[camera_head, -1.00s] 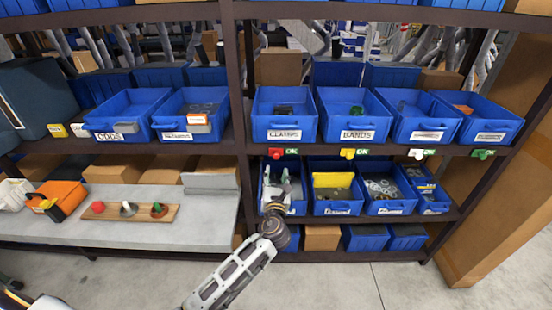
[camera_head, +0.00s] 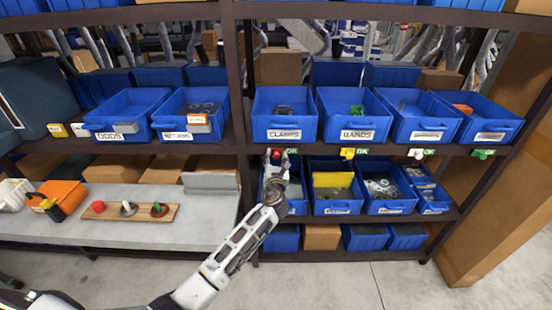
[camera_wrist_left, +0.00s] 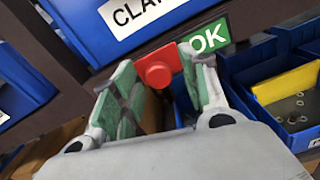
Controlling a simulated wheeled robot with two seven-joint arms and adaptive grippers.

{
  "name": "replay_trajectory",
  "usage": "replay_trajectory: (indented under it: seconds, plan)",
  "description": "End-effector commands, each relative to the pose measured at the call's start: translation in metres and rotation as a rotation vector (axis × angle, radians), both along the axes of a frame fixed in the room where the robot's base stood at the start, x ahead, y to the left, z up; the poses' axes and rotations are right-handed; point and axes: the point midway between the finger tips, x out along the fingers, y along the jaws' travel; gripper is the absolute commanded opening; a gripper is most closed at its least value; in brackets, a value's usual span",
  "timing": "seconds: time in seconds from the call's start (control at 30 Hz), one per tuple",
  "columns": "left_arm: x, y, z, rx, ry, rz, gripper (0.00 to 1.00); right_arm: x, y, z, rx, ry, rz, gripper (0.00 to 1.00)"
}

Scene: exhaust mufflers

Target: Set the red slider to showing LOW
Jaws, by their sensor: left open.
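The red slider (camera_head: 276,153) sits on the shelf edge below the CLAMPS bin (camera_head: 283,134). A green OK label (camera_head: 292,152) shows right beside it, on its right; no LOW text is readable. In the left wrist view the red slider (camera_wrist_left: 158,73) has a round knob and lies between the two fingers, with the OK label (camera_wrist_left: 209,37) just beyond the right finger. My left gripper (camera_head: 276,157) is open, with its fingers on either side of the slider. I cannot tell whether they touch it. My right gripper is not in view.
Yellow (camera_head: 347,153), white (camera_head: 416,154) and green (camera_head: 480,154) sliders sit farther right along the same edge. Blue bins stand above and below it, including one with a yellow piece (camera_head: 332,180). A board with coloured knobs (camera_head: 129,211) lies on the left bench.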

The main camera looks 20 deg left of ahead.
Motion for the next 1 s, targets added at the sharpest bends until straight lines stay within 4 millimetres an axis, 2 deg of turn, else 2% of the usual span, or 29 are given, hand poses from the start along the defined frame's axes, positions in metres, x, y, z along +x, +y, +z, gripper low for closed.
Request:
replay_trajectory:
  seconds: [0.2, 0.5, 0.83, 1.0]
  plan:
    - [0.0074, 0.0019, 0.0003, -0.001, 0.000, 0.000, 0.44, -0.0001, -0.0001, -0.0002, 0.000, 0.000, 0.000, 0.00]
    - [0.0076, 0.0021, 0.0000, 0.000, 0.000, 0.000, 0.43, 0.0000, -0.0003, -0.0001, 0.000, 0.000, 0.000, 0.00]
    - [0.0075, 0.0021, -0.0003, 0.000, 0.001, 0.000, 0.01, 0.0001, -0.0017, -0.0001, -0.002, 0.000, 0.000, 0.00]
    - [0.0074, 0.0022, -0.0009, 0.000, 0.002, 0.000, 0.00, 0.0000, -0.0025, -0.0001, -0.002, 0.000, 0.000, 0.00]
